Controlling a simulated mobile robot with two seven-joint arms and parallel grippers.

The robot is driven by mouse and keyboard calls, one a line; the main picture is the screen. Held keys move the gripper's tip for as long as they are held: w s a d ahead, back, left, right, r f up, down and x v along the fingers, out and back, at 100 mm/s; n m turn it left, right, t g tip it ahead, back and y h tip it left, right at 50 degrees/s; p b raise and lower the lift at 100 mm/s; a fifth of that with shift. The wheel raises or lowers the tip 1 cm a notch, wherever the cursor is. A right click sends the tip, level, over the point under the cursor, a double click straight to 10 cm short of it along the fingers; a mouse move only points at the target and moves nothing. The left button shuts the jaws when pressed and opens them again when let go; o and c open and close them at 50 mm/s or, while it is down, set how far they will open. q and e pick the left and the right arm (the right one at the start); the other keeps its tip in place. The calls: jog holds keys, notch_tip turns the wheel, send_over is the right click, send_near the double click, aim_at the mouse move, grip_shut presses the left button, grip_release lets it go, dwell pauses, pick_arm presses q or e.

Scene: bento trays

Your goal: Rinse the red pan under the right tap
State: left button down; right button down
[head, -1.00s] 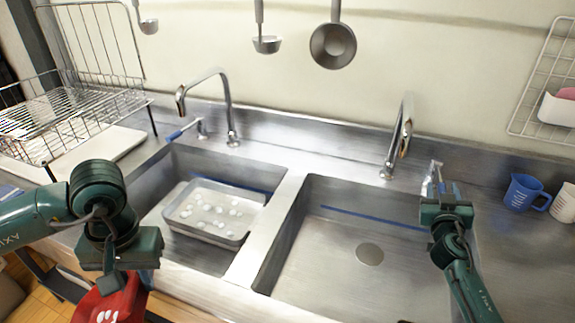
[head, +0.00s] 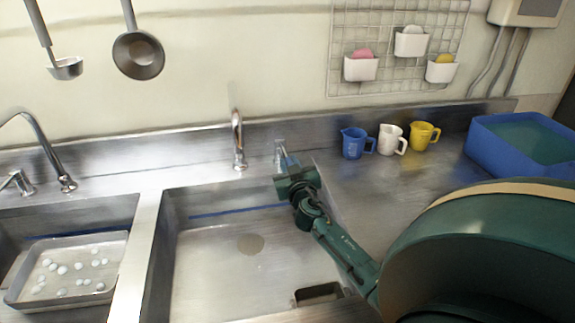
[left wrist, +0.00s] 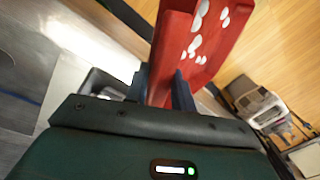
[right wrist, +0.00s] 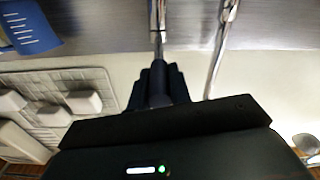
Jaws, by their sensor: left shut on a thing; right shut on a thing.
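The red pan (left wrist: 205,45) with white marks shows in the left wrist view. My left gripper (left wrist: 163,90) is shut on it; the pan is out of the head view. The right tap (head: 238,142) stands behind the right basin (head: 200,262). No stream of water is visible under it. My right gripper (head: 284,178) is at the tap's lever (head: 282,152), just right of the spout. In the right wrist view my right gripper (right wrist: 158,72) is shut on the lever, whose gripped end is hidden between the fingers.
The left basin (head: 30,222) holds a grey tray (head: 124,248) with several white round things. Blue (head: 353,144), white (head: 391,140) and yellow (head: 422,135) jugs stand right of the taps, near a blue tub (head: 490,150). The right basin is empty.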

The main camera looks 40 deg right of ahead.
pick_arm(q)
jog(key=shift+d, duration=0.1)
pick_arm(e)
jog(key=d+n+y, duration=0.1)
jog(key=y, duration=0.1)
jog(key=s+d+n+t+y, duration=0.1)
jog(key=d+y, duration=0.1)
jog(key=shift+s+d+n+t, duration=0.15)
jog(key=shift+n+t, duration=0.15)
jog(key=shift+n, duration=0.1)
jog(key=c, duration=1.3)
grip_release()
jog(key=shift+s, duration=0.1)
